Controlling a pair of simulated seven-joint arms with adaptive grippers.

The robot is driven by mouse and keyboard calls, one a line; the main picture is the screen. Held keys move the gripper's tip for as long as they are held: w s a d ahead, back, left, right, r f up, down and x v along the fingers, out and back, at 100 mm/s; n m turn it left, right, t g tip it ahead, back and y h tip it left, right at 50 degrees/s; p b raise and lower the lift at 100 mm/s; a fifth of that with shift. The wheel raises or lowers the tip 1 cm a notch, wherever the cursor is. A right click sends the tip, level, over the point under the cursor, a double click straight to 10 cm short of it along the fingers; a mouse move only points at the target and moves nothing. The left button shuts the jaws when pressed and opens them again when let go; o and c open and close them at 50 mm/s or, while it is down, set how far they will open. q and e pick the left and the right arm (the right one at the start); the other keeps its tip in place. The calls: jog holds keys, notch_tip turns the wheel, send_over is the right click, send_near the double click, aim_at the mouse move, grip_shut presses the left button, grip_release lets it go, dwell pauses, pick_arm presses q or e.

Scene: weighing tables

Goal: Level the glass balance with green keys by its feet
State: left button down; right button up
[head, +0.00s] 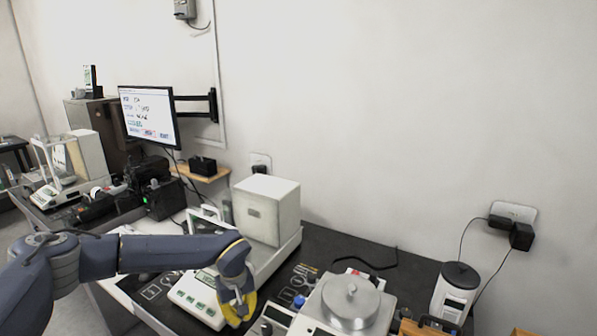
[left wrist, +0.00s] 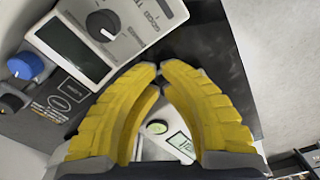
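The glass balance with green keys (head: 199,297) stands on the dark mat, its white housing (head: 265,211) behind. My left gripper (head: 237,310) has yellow fingers and is low at the balance's front right corner. In the left wrist view the gripper's (left wrist: 159,70) fingertips come together with nothing visible held between them. Between the fingers a white surface shows a round green spot (left wrist: 156,127), perhaps a level bubble, beside a display (left wrist: 181,142). The feet are hidden. My right gripper is not in view.
A device with a round metal plate (head: 350,301) and a blue knob (head: 298,302) stands close to the right of my gripper. It also shows in the left wrist view as a panel with knobs (left wrist: 103,25). A white grinder-like device (head: 454,292) stands farther right. Another glass balance (head: 55,165) is far left.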

pick_arm(q)
jog(key=r, duration=0.4)
jog(key=shift+s+d+r, duration=0.1)
jog(key=shift+s, duration=0.25)
jog(key=c, duration=2.1)
grip_release()
grip_shut()
jog(key=shift+w+a+f, duration=0.1)
jog(key=shift+a+f, duration=0.05)
jog(key=shift+f, duration=1.4)
jog(key=shift+a+f, duration=0.1)
jog(key=shift+f, duration=1.4)
